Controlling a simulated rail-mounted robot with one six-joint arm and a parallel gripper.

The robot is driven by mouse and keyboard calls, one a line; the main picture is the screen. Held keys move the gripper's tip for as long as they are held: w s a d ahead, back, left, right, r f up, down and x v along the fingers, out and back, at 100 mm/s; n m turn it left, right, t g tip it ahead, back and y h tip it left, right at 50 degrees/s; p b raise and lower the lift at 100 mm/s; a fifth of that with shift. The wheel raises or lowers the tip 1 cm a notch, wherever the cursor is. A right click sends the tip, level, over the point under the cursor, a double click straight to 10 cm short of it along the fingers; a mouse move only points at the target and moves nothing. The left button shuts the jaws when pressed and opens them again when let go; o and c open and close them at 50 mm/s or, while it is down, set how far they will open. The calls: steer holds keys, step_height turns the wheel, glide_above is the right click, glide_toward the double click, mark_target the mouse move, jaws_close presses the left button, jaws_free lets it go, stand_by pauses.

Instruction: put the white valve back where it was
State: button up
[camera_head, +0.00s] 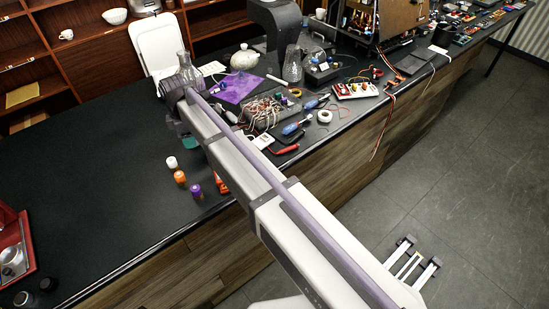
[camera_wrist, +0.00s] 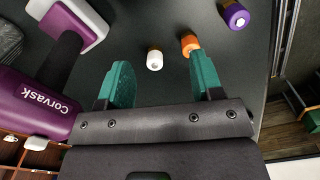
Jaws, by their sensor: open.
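The white valve (camera_head: 171,162) stands on the dark counter at the end of a short row. In the wrist view the white valve (camera_wrist: 155,60) lies ahead of my gripper (camera_wrist: 160,68), between the lines of its two green fingers. The fingers are apart and nothing is held between them. In the head view my gripper is mostly hidden behind my arm, with a bit of green showing. An orange valve (camera_head: 180,177) and a purple valve (camera_head: 196,191) stand beside the white one; they also show as orange (camera_wrist: 190,44) and purple (camera_wrist: 235,16) in the wrist view.
A purple and white machine part marked Corvask (camera_wrist: 40,100) is close on the left in the wrist view. Wires, tools and glass flasks (camera_head: 292,68) crowd the counter behind my arm. A red tray (camera_head: 22,232) is at the left. The counter's left middle is clear.

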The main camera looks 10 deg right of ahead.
steer(key=s+d+f+m+b, duration=0.1)
steer(key=s+d+m, duration=0.5)
steer(key=d, duration=0.5)
steer(key=s+d+f+m+b, duration=0.1)
steer(key=s+d+m, duration=0.6)
steer(key=d, duration=0.4)
steer(key=s+d+f+m+b, duration=0.1)
steer(key=s+d+m, duration=0.5)
steer(key=s+d, duration=0.2)
steer(key=d, duration=0.2)
steer(key=shift+d+m, duration=0.4)
steer(key=shift+f, duration=0.1)
